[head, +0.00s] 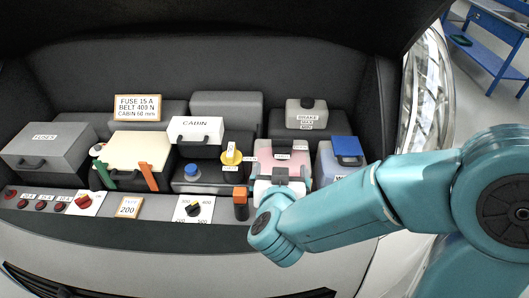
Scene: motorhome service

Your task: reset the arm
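My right arm (340,209) reaches in from the right over the front edge of the engine bay. Its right gripper (281,178) is at the front of the pink-fluid tank (268,152), beside an upright orange-topped piece (240,197). The fingers are small and partly hidden by the wrist, so I cannot tell whether they are open, or whether they touch the tank. My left arm and gripper are not in view.
A grey fuse box (48,145), cream-topped box (138,147), white CABIN box (196,129) and brake reservoir (306,113) fill the bay. A blue-lidded tank (347,150) stands right. Knobs and a TEST 200 label (128,208) line the front panel. A blue bench (490,45) stands behind.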

